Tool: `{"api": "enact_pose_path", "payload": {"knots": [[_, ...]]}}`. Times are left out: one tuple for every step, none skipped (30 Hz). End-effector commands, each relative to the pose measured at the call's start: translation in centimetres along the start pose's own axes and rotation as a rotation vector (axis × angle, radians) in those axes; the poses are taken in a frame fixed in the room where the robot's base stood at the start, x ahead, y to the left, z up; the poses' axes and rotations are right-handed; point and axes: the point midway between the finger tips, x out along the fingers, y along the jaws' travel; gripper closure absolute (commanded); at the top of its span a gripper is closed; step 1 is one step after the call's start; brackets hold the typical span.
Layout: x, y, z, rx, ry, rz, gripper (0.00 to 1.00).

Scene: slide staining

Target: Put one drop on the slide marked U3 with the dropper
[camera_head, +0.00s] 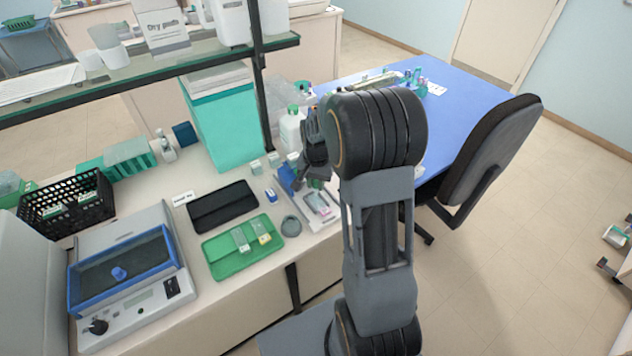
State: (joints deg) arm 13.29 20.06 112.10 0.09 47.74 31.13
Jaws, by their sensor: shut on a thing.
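My gripper (314,160) is a dark shape at the back of the bench, partly hidden by my arm. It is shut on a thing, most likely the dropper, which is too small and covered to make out. Two slides with labelled ends, one whitish (241,240) and one with a yellow end (262,233), lie on a green tray (225,265). Another small slide-like piece (318,203) lies on a pale board below my gripper. The slide markings are too small to read, so I cannot tell which is U3.
A white bottle with a green cap (292,130) stands just left of my gripper. A grey round dish (291,225), a black mat (222,207) and a blue-framed device (125,275) are on the bench. A shelf (150,68) with a dark post rises behind.

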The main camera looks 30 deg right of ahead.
Motion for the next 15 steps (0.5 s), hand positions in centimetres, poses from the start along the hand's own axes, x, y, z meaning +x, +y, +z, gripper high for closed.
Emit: {"api": "enact_pose_path", "payload": {"knots": [[0.10, 0.03, 0.04, 0.000, -0.002, 0.001, 1.00], [0.10, 0.03, 0.04, 0.000, -0.002, 0.001, 1.00], [0.11, 0.03, 0.05, 0.000, -0.002, 0.001, 1.00], [0.11, 0.03, 0.05, 0.000, -0.002, 0.001, 1.00], [0.12, 0.03, 0.05, 0.000, -0.002, 0.001, 1.00], [0.12, 0.04, 0.05, 0.000, -0.002, 0.001, 1.00], [0.12, 0.04, 0.05, 0.000, -0.002, 0.001, 1.00], [0.10, 0.04, 0.06, 0.000, -0.002, 0.001, 1.00], [0.05, 0.04, 0.06, 0.000, -0.002, 0.002, 1.00], [-0.01, 0.04, 0.06, 0.000, -0.002, 0.002, 1.00], [-0.10, 0.04, 0.06, 0.000, -0.002, 0.001, 1.00], [-0.26, 0.04, 0.06, 0.000, -0.002, 0.001, 1.00], [-0.41, 0.03, 0.05, 0.000, -0.002, 0.001, 1.00], [-0.59, 0.03, 0.05, 0.000, -0.002, 0.001, 1.00], [-0.86, 0.02, 0.04, 0.000, -0.001, 0.001, 1.00]]}}
